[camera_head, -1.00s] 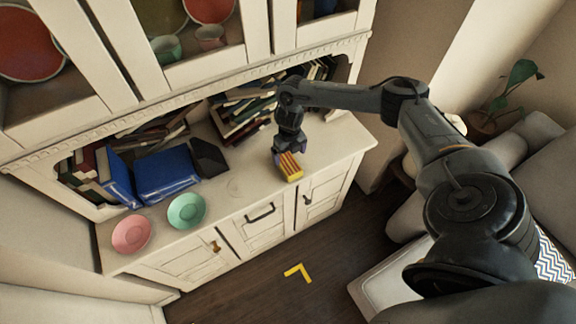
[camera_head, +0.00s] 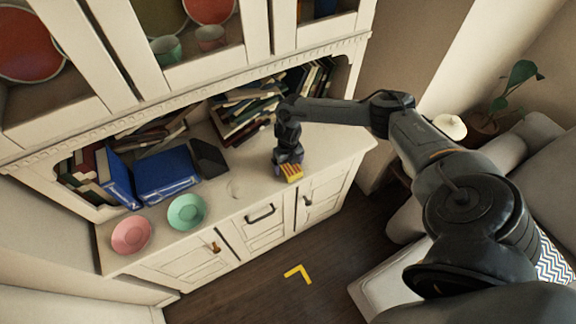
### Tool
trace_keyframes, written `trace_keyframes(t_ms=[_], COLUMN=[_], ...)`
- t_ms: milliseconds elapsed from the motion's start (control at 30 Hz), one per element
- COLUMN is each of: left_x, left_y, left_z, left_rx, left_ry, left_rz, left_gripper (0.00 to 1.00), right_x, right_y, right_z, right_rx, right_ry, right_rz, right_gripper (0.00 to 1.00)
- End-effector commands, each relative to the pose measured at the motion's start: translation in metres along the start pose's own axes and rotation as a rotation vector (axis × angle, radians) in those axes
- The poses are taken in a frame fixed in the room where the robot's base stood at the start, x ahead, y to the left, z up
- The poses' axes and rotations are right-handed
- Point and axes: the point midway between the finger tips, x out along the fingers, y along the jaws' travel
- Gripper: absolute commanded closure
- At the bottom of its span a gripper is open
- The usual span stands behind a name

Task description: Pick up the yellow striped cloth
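The yellow striped cloth (camera_head: 291,173) is a small folded block with dark red stripes. It lies at the front edge of the white cabinet's counter (camera_head: 235,187), toward the right end. My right gripper (camera_head: 288,161) points down directly over the cloth and covers its rear part. The fingertips are at the cloth, but they are too small and dark to tell whether they are closed on it. My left gripper is not in view.
A pink bowl (camera_head: 131,235) and a green bowl (camera_head: 187,211) stand at the counter's left. Blue binders (camera_head: 166,176) and a dark box (camera_head: 209,158) lie behind them. Books (camera_head: 238,118) fill the shelf niche. The counter's right end is clear.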

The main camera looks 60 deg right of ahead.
Motion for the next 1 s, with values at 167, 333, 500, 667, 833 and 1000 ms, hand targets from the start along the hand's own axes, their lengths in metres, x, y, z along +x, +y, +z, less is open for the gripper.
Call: trace_keyframes(t_ms=[167,333,500,667,833,1000], left_x=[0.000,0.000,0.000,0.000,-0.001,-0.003], left_y=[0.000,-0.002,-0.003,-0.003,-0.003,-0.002], left_z=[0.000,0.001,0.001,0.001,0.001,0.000], left_rx=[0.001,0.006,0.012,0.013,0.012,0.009], left_ry=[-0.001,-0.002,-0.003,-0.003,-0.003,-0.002], left_rz=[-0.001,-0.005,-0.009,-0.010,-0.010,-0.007], left_gripper=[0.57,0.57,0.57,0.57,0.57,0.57], right_x=[0.000,0.000,-0.001,-0.005,-0.019,-0.046], right_y=[0.000,0.000,0.000,0.000,0.000,-0.004], right_z=[0.000,0.000,0.000,0.001,0.001,-0.002], right_rx=[0.000,0.000,0.000,0.001,0.000,0.000], right_ry=[0.000,0.000,0.000,-0.002,-0.002,-0.002], right_rz=[0.000,0.000,0.000,0.000,0.001,-0.002], right_gripper=[0.35,0.58,0.58,0.58,0.58,0.58])
